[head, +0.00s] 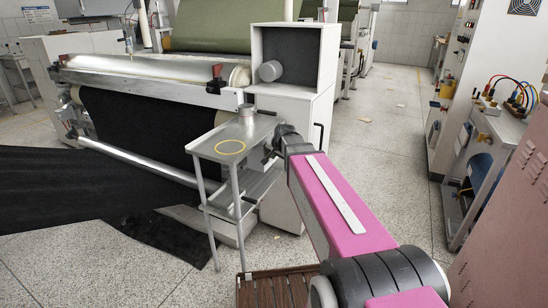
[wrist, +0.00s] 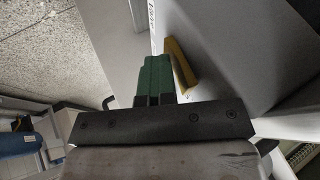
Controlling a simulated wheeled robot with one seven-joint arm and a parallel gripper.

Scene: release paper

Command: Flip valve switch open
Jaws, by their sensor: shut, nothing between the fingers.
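My gripper (wrist: 156,64) shows in the wrist view with its green fingers shut together and nothing held between them. A yellow-orange lever (wrist: 180,62), which looks like the valve switch, sticks out just right of the fingertips. It slants beside the fingers, close to them; I cannot tell whether they touch. In the head view my pink arm reaches to the side of the white machine housing (head: 290,130); the fingers and lever cannot be made out there.
A grey metal side table (head: 205,150) with a yellow ring mark stands left of my arm's end. The roller machine (head: 150,80) with black fabric is behind it. A pink cabinet (head: 505,235) and a panel with cables stand at right. Open floor (head: 385,140) lies between.

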